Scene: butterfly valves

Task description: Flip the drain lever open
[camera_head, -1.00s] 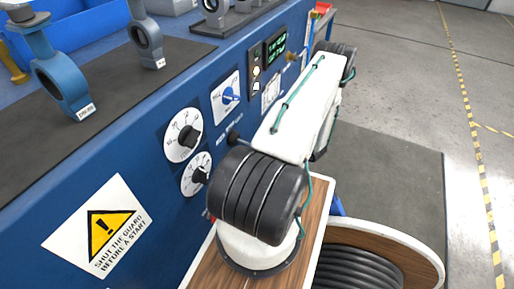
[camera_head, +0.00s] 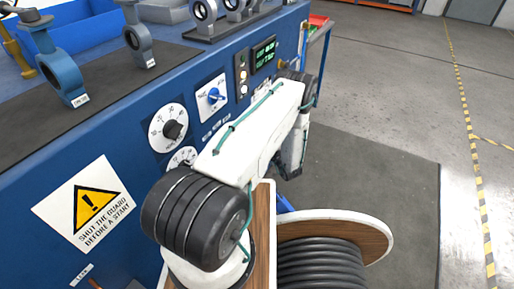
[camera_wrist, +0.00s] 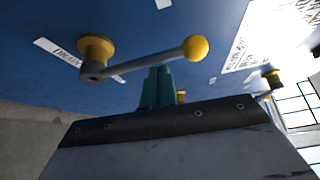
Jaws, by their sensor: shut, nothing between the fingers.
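The drain lever shows in the wrist view as a grey bar (camera_wrist: 150,64) with a yellow ball (camera_wrist: 196,47) at its right end. Its yellow hub (camera_wrist: 96,52) is on the blue panel, beside a white label (camera_wrist: 58,51) that seems to read DRAIN. My gripper (camera_wrist: 158,72) is shut and empty, its green fingers just below the middle of the bar in the picture. I cannot tell whether they touch it. In the head view my arm hides the gripper and the drain lever is not visible.
In the head view, the blue bench (camera_head: 130,140) carries dials, a warning sign (camera_head: 83,204) and valves on top. A cable reel (camera_head: 330,235) stands beside my arm. Floor at right is clear.

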